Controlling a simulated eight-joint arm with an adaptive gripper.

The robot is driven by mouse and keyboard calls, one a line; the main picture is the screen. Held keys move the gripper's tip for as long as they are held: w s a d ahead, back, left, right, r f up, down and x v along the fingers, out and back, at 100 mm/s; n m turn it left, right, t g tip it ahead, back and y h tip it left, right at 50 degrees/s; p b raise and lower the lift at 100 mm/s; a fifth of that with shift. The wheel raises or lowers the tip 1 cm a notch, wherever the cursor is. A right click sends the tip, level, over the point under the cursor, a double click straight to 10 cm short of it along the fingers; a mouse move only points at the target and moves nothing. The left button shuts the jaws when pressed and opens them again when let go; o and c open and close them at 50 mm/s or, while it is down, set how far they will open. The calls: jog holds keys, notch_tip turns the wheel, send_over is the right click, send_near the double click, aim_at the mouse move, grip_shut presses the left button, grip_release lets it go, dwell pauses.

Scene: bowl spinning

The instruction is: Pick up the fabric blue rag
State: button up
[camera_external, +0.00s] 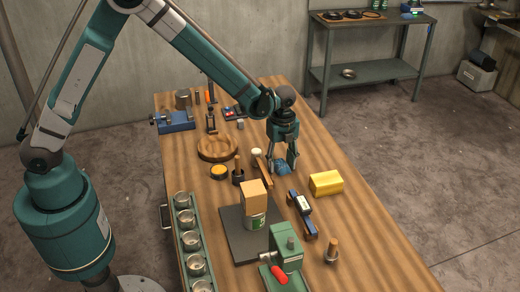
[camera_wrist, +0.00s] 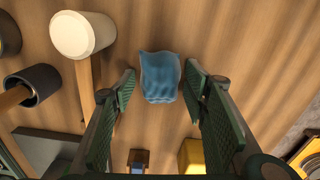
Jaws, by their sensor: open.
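The blue rag (camera_external: 282,168) lies crumpled on the wooden workbench in the external view, partly hidden by my gripper. In the wrist view the rag (camera_wrist: 160,77) is a folded blue bundle at upper centre, between the two fingertips and a little beyond them. My gripper (camera_external: 281,163) points down over the rag. In the wrist view my gripper (camera_wrist: 160,82) is open, with a finger on each side of the rag and bare wood showing between. I see nothing held.
A mallet with a white head (camera_wrist: 82,35) lies close left of my gripper. A yellow block (camera_external: 326,183) sits to the right. A wooden bowl (camera_external: 218,148), a dark plate (camera_external: 237,238) with a can and block, and a green machine (camera_external: 286,255) stand nearby.

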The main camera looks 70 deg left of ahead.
aim_at(281, 162)
jog(key=c, duration=0.9)
jog(key=shift+r, duration=0.15)
jog(key=shift+r, duration=4.85)
